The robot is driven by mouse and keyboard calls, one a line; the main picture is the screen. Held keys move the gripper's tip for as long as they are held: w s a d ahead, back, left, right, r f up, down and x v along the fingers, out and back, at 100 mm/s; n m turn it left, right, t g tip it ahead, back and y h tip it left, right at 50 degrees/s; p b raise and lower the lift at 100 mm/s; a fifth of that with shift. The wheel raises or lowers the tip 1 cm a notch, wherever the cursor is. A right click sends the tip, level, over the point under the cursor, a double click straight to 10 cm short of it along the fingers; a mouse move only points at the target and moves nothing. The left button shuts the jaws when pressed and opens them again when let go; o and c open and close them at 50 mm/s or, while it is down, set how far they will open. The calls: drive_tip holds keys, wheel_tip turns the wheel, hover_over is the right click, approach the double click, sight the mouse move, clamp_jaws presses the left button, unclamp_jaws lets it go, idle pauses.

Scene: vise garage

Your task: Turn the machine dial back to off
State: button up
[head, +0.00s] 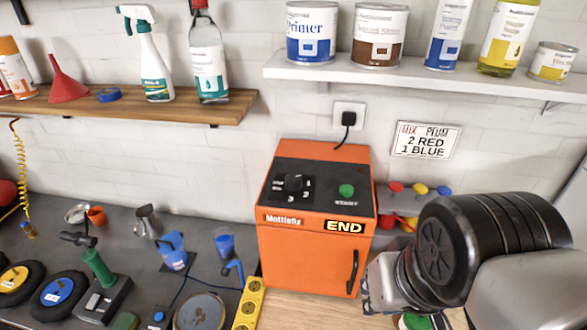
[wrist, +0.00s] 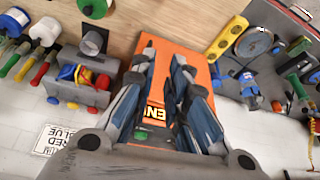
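The orange machine (head: 305,250) stands on the bench, with a dark sloped panel on top. Its black dial (head: 293,184) sits at the panel's left among small white marks. I cannot tell which mark it points to. A green button (head: 346,190) is to the dial's right, and an END sign (head: 344,226) is on the front edge. In the wrist view my gripper (wrist: 164,68) has its two fingers apart, with the orange machine (wrist: 204,75) seen between and beyond them. The green button (wrist: 141,135) shows near the left finger; I cannot make out the dial there.
A white shelf (head: 430,78) with cans and a wooden shelf (head: 130,108) with bottles hang above. My arm covers the lower right.

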drive_tip(key=shift+o, duration=1.2)
drive_tip(key=w+a+r+m+p, duration=0.1)
drive_tip(key=w+r+p, duration=0.3)
drive_tip(key=w+r, duration=0.2)
wheel_tip(320, 180, up, 2)
drive_tip(key=shift+w+a+r+g, duration=0.15)
drive_tip(key=shift+w+a+g, duration=0.15)
drive_tip(key=shift+g, duration=0.1)
drive_tip(key=o, duration=0.4)
drive_tip(key=w+a+r+m+g+p, duration=0.1)
drive_tip(key=w+a+r+p, duration=0.2)
drive_tip(key=w+r+p, duration=0.3)
drive_tip(key=w+r, duration=0.1)
drive_tip(key=w, duration=0.2)
drive_tip(key=shift+w+m, duration=0.3)
drive_tip(key=shift+w, duration=0.05)
drive_tip(key=shift+o, duration=0.6)
drive_tip(key=w+a+r+m+g+p, duration=0.1)
drive_tip(key=w+a+r+p, duration=0.1)
drive_tip(key=w, duration=0.4)
drive_tip(key=shift+w+a+r+p, duration=0.2)
drive_tip(key=shift+a+p, duration=0.25)
drive_tip(key=shift+p, duration=0.5)
drive_tip(key=m+g+p, duration=0.1)
drive_tip(key=p, duration=0.3)
hover_over(294, 177)
wheel_tip(294, 177, down, 18)
drive_tip(key=shift+f+b, duration=0.1)
drive_tip(key=shift+b, duration=0.45)
drive_tip(key=shift+c, duration=0.5)
